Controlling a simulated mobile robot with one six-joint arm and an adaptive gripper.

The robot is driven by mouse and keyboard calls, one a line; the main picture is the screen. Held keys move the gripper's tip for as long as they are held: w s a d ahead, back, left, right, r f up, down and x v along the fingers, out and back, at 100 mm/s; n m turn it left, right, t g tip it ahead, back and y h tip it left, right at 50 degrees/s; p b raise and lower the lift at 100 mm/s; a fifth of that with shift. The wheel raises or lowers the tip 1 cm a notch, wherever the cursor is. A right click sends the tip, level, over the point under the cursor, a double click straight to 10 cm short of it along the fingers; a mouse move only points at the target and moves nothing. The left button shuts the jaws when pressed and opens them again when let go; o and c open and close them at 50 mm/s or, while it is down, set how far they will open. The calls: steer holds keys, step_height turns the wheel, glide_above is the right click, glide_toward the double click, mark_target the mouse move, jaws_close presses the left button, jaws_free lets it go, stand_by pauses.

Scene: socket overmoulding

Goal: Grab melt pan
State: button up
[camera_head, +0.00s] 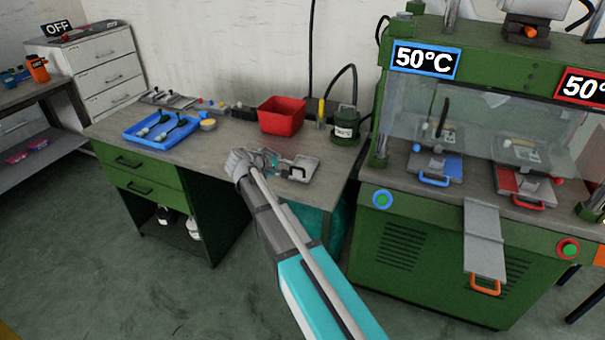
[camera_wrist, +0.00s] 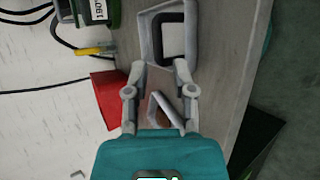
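A dark green pot (camera_head: 345,127) with a white label and a cable stands at the back right of the workbench. It looks like the melt pan, but I cannot be sure. Part of it shows at the top left of the wrist view (camera_wrist: 98,14). A grey metal tray-like piece (camera_head: 303,165) with a dark handle-like part lies near the bench's front right; it seems to be the piece ahead of my fingers in the wrist view (camera_wrist: 148,40). My gripper (camera_wrist: 160,68) is open, with nothing seen held between its fingers. In the head view, my gripper (camera_head: 265,160) is over the bench beside the grey piece.
A red bin (camera_head: 282,116) and a yellow-handled tool (camera_head: 321,112) are at the back of the bench. A blue tray (camera_head: 160,128) with dark tools is at left. The green press (camera_head: 415,245) stands at right with blue- and red-handled moulds. Bench space in front of the red bin is partly clear.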

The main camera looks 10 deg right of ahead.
mark_target(295, 168)
stand_by(0.3)
steer(key=b+x, duration=0.2)
steer(key=x, duration=0.2)
steer(key=shift+w+a+f, duration=0.1)
steer(key=shift+w+f, duration=0.05)
steer(key=shift+w, duration=0.05)
steer(key=shift+w+d+f+b, duration=0.25)
steer(key=shift+d+b, duration=0.1)
steer(key=shift+d, duration=0.15)
steer(key=shift+r, duration=0.1)
jaws_close()
